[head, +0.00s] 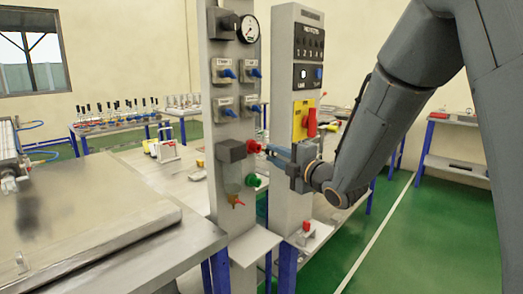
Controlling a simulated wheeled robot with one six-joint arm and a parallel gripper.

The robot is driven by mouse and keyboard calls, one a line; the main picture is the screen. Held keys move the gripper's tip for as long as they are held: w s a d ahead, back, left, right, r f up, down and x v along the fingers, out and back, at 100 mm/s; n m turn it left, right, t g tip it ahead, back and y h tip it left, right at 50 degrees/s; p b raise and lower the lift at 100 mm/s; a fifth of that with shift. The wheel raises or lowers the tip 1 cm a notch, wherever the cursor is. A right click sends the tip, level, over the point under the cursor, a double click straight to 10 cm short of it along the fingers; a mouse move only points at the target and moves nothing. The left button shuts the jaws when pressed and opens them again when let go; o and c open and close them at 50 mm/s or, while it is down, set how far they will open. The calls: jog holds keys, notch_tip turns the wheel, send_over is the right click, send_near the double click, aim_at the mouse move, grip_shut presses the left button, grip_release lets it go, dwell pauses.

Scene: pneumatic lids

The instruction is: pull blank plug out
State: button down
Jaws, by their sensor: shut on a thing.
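A red plug (254,146) sticks out to the right from the grey block (231,151) on the near grey post. I take it as the blank plug. My gripper (268,150) reaches in from the right at the height of this plug. Its fingertips are at the plug's outer end and shut on it. The fingers hide part of that end. The plug is at the block; I cannot tell how deep it sits. A green plug (253,181) sits just below on the same post, apart from my gripper.
The post (218,130) carries a pressure gauge (249,29) and several blue-handled valves. A second post (283,100) with a yellow panel (300,121) stands close behind my gripper. A steel bench (80,225) fills the left. Green floor at the right is clear.

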jog(key=s+d+r+p, duration=0.3)
jog(key=d+r, duration=0.1)
jog(key=r, duration=0.3)
jog(key=shift+r+p, duration=0.2)
jog(key=shift+p, duration=0.2)
dwell(0.5)
dwell(0.3)
